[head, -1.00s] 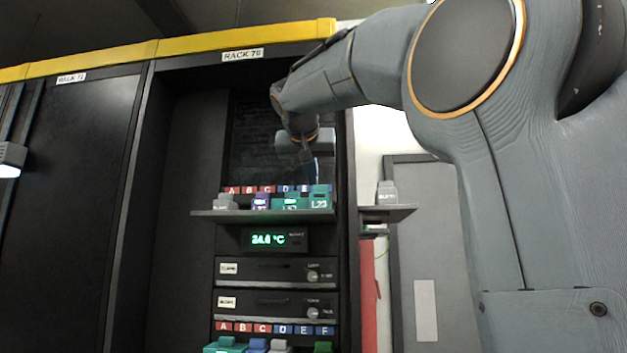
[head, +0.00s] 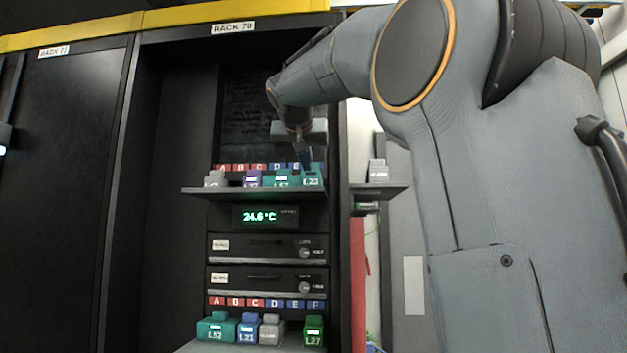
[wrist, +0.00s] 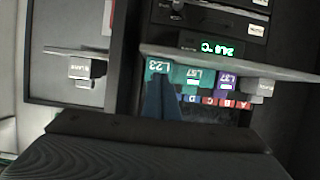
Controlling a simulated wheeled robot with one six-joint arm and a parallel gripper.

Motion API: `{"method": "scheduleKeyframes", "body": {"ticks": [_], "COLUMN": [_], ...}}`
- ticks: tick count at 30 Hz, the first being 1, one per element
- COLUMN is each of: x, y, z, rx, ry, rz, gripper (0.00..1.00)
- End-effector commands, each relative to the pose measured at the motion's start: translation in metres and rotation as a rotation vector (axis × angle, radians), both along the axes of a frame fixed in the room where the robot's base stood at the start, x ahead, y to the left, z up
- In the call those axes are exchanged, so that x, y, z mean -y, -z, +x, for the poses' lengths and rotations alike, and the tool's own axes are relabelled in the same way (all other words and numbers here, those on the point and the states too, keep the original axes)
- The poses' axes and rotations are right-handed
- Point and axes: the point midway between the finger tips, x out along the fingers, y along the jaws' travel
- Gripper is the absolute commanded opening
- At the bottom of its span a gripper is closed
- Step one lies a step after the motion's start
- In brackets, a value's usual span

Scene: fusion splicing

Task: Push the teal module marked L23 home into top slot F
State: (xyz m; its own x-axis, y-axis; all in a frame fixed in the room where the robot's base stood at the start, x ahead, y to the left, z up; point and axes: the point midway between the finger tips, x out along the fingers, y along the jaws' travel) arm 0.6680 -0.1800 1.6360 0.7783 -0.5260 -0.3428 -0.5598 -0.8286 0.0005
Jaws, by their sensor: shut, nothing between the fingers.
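The teal module L23 (head: 312,179) sits at the right end of the upper shelf (head: 265,192), in the column of slot F. It also shows in the wrist view (wrist: 158,67), which is upside down. How deep it sits is hard to tell. My gripper (head: 305,160) is shut and empty, with its fingertips just behind and above L23 in the head view. In the wrist view the blue-grey fingers (wrist: 160,97) reach up to L23's edge; I cannot tell whether they touch. The top F label is hidden in the head view.
On the same shelf stand a teal module (head: 283,180), a purple one (head: 252,179) and a grey one (head: 215,180). A side shelf (head: 378,189) holds another grey module (head: 378,171). Below are a temperature display (head: 265,216) and a lower row with module L27 (head: 314,331).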

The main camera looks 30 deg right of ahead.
Motion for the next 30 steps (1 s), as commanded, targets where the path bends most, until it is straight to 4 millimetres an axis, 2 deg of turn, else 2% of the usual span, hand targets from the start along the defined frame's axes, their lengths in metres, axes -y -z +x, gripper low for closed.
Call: {"method": "scheduleKeyframes", "body": {"ticks": [21, 30], "x": [0.021, 0.03], "y": [0.014, 0.013], "z": [0.03, 0.044], "rx": [-0.001, 0.0], "ry": [0.0, 0.0], "rz": [0.001, 0.001], "gripper": [0.0, 0.0]}}
